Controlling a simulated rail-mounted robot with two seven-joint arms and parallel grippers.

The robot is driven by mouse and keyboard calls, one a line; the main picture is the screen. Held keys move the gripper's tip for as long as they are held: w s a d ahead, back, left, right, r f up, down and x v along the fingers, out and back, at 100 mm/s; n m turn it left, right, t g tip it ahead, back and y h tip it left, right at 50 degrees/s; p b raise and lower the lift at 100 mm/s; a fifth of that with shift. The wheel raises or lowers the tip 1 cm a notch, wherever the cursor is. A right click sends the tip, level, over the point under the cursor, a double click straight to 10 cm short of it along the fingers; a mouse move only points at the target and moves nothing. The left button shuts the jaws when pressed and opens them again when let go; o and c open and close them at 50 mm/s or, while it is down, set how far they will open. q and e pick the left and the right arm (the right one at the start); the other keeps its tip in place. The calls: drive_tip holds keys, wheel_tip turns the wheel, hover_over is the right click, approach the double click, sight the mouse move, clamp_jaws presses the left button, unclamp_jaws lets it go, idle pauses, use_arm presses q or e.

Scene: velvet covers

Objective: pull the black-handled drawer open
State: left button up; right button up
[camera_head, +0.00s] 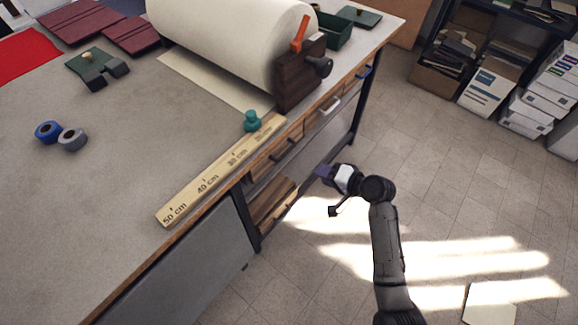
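The workbench's front edge has a row of wooden drawers. The drawer with the black handle (284,149) is the nearest one; it looks shut, its front seen steeply from above. Another drawer with a white handle (326,108) and one with a blue handle (364,72) sit farther along. My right gripper (326,192) is out over the floor, to the right of and below the black handle in the picture, apart from it. Its fingers look spread and nothing shows between them. My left gripper is not in view.
On the bench (120,205) lie a wooden ruler (220,168) with a teal knob (251,121), a large paper roll (235,40) and tape rolls (72,138). Wooden boards (272,202) sit below the drawers near a dark leg.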

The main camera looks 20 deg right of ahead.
sight(289, 149)
drive_tip(key=w+a+f+m+t+b, duration=0.1)
drive_tip(key=w+f+b, duration=0.1)
drive_tip(key=w+b, duration=0.2)
drive_tip(key=w+a+f+m+t+b, duration=0.1)
drive_tip(key=w+a+f+b, duration=0.1)
drive_tip(key=w, duration=0.6)
drive_tip(key=w+a+f+m+y+b, duration=0.1)
drive_tip(key=w+f+b, duration=0.2)
drive_tip(key=w+b, duration=0.2)
drive_tip(key=shift+w+a+f+t+b, duration=0.4)
drive_tip(key=shift+b, duration=0.7)
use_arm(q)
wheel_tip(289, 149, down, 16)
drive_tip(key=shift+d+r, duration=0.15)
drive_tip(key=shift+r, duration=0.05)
use_arm(e)
clamp_jaws()
